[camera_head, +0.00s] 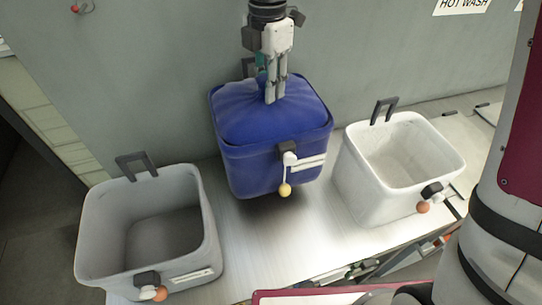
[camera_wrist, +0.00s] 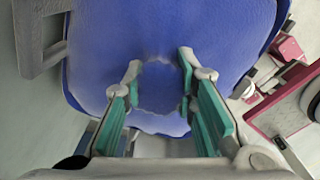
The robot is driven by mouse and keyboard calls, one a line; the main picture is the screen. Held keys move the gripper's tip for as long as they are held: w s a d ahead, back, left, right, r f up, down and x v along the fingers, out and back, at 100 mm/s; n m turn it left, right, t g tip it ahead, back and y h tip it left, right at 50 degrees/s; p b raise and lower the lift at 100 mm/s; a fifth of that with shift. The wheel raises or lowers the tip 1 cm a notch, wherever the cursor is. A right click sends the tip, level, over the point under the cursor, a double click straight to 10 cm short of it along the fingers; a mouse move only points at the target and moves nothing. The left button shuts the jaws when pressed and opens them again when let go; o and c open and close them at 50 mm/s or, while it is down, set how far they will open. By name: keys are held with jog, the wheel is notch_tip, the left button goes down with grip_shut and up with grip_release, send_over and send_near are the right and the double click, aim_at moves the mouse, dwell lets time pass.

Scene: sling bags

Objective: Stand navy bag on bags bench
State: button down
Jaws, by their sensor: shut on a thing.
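The navy bag (camera_head: 262,170) is a boxy blue bag with a bulging, gathered top, a label strip and a yellow ball hanging at its front. It is upright, or nearly so, between two open bins over the bags bench (camera_head: 290,235). A dark shadow lies under it, and it appears slightly above the bench top; any contact at its far underside is hidden. My gripper (camera_head: 272,98) points down and is shut on the bag's gathered top. The wrist view shows the green-padded fingers (camera_wrist: 160,85) on either side of the blue cloth (camera_wrist: 230,35).
A grey open bin (camera_head: 90,235) stands at left and a white open bin (camera_head: 365,190) at right, close to the bag. A grey wall (camera_head: 150,70) rises behind. Bench top is bare in front of the bag.

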jog(key=shift+f+p, duration=0.65)
jog(key=shift+f, duration=3.6)
jog(key=c, duration=1.3)
grip_release()
jog(key=shift+f, duration=0.15)
jog(key=shift+s, duration=0.1)
